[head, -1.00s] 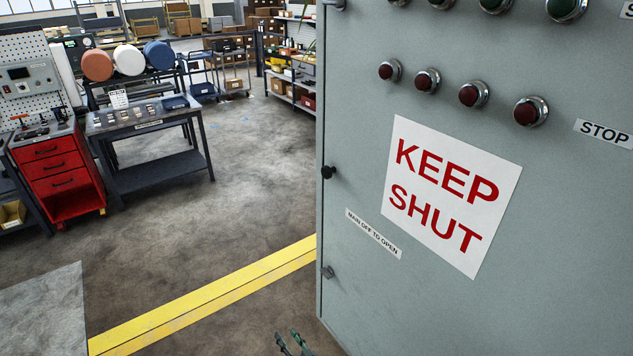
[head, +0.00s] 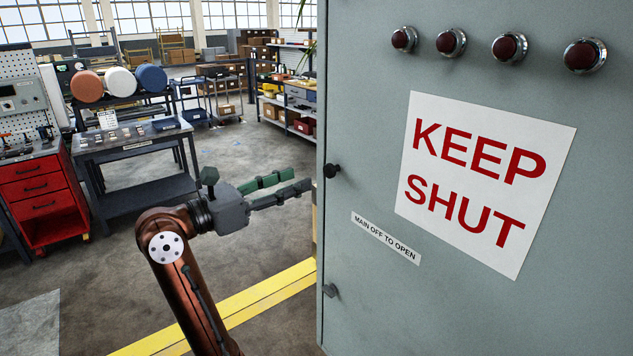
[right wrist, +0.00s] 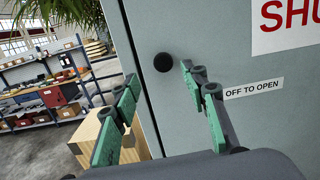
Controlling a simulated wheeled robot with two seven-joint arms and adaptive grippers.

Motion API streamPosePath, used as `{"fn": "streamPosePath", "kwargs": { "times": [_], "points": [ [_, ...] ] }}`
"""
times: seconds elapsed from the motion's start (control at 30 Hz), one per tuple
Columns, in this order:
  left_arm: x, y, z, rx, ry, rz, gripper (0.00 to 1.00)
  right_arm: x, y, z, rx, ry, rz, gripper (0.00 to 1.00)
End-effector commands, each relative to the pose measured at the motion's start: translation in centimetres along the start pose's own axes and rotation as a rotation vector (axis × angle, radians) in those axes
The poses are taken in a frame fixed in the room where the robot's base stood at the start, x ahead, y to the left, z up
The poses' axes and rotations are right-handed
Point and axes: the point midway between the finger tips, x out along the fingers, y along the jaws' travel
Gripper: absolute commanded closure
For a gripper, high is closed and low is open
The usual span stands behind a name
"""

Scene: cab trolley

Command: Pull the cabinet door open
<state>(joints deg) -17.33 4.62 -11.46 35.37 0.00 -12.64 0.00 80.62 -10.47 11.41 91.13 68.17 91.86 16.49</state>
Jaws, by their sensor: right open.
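The grey-green cabinet door (head: 370,310) fills the right side of the head view and looks closed. It carries a "KEEP SHUT" sign (head: 480,185) and a "MAIN OFF TO OPEN" label (head: 386,238). A small round black knob (head: 331,170) sticks out near its left edge. My right gripper (head: 301,179) is open, just left of the knob, fingers pointing toward it. In the right wrist view the knob (right wrist: 163,62) appears between the two open fingertips (right wrist: 159,76); whether they touch it cannot be told. My left gripper is not in view.
A small grey fitting (head: 329,290) sits lower on the door edge. Red indicator buttons (head: 451,42) line the upper door. A wooden box (right wrist: 95,135) stands beside the cabinet. Open floor with a yellow stripe (head: 240,305) lies left, before a workbench (head: 130,142).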

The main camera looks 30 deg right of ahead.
Motion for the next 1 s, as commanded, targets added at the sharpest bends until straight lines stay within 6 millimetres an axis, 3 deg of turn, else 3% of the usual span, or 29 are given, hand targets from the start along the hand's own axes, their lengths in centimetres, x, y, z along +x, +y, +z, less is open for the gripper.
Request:
{"fn": "streamPosePath", "kwargs": {
  "times": [0.17, 0.6, 1.0],
  "points": [
    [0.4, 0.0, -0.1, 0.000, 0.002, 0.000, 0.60, 0.4, -0.7, 0.0, 0.052, 0.063, 0.022, 0.60],
    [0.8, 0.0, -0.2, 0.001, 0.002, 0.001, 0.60, 6.6, -0.6, -0.2, 0.049, 0.059, 0.020, 0.60],
    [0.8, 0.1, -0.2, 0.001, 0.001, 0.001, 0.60, 7.5, -0.5, -0.2, 0.049, 0.057, 0.021, 0.60]
  ]
}}
